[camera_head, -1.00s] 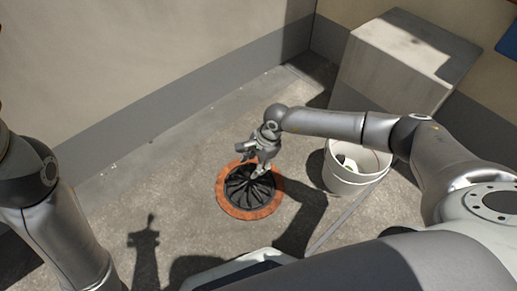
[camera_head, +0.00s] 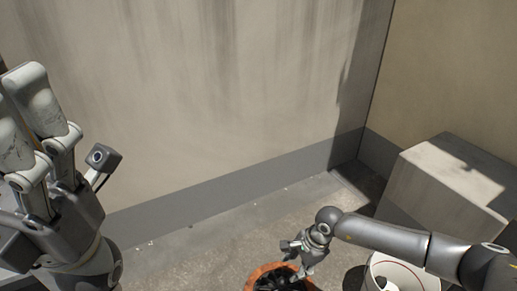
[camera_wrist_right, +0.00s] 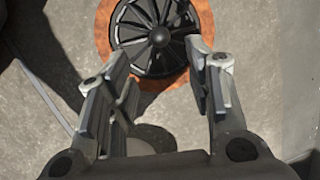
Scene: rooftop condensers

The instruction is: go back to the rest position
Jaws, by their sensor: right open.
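My right gripper (camera_head: 297,262) is at the lower middle of the head view, at the end of my right arm. In the right wrist view its two fingers stand wide apart, with nothing between them (camera_wrist_right: 155,72). My left gripper (camera_head: 38,150) is raised close at the left edge of the head view, fingers pointing up. I cannot tell how far its fingers are apart, and I see nothing held there.
A black fan-like wheel (camera_wrist_right: 158,38) in an orange-brown ring (camera_head: 258,275) lies on the floor beyond my right gripper. A white bucket (camera_head: 395,274) stands right of it, partly cut off. A grey box (camera_head: 445,180) stands by the wall corner. Walls close off the back.

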